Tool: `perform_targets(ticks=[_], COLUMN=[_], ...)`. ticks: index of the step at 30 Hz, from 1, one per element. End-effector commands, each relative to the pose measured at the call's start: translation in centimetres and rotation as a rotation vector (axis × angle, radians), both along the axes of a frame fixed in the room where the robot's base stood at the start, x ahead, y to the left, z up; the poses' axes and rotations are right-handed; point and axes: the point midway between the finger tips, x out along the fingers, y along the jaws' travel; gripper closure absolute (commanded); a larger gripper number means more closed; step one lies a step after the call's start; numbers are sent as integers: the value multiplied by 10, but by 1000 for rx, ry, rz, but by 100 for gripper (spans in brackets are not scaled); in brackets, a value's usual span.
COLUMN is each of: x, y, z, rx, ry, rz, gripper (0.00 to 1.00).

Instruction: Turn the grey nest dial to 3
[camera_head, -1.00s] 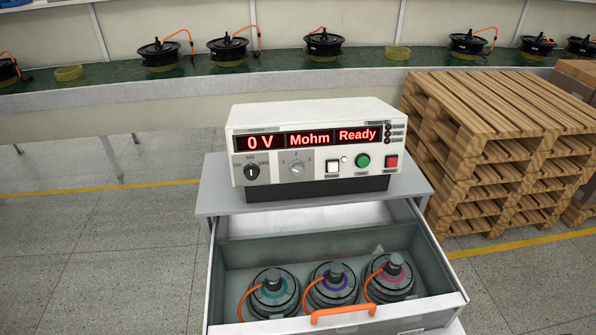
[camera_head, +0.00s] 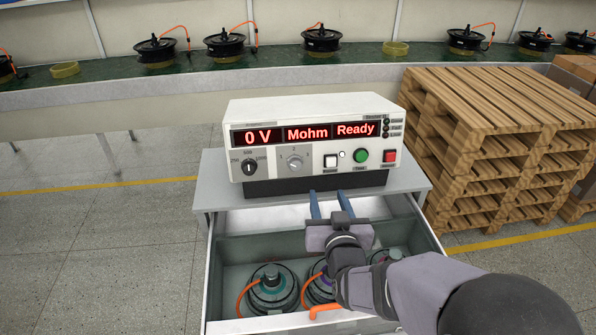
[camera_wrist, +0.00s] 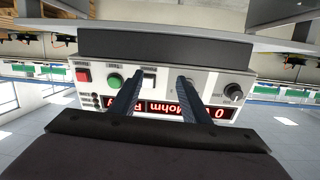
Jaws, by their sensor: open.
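The grey nest dial (camera_head: 294,162) is on the front panel of the white tester (camera_head: 310,107), between the black dial (camera_head: 249,168) and the white button (camera_head: 330,161). Marks surround it, but its setting is too small to read surely. My gripper (camera_head: 328,196) is open and empty, its blue fingers pointing at the tester from in front, below and right of the grey dial in the head view. In the upside-down wrist view, my gripper (camera_wrist: 158,80) spans the white button (camera_wrist: 149,78). One finger largely hides the grey dial there; the black dial (camera_wrist: 233,93) lies beyond it.
The display reads 0 V, Mohm, Ready. A green button (camera_head: 361,156) and red button (camera_head: 390,156) are right of the white one. Wooden pallets (camera_head: 480,130) stand at right.

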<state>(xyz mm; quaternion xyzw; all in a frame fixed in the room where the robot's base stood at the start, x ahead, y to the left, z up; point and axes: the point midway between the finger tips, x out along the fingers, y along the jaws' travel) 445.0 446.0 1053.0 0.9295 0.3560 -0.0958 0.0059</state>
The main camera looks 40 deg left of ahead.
Motion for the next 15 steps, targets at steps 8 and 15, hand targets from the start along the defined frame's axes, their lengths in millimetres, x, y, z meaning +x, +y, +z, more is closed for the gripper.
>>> perform_targets(ticks=[8,15], x=[-36,-36], y=[47,50], z=[26,29], rx=[119,128], ry=[-125,-134], rz=[61,63], gripper=[57,57])
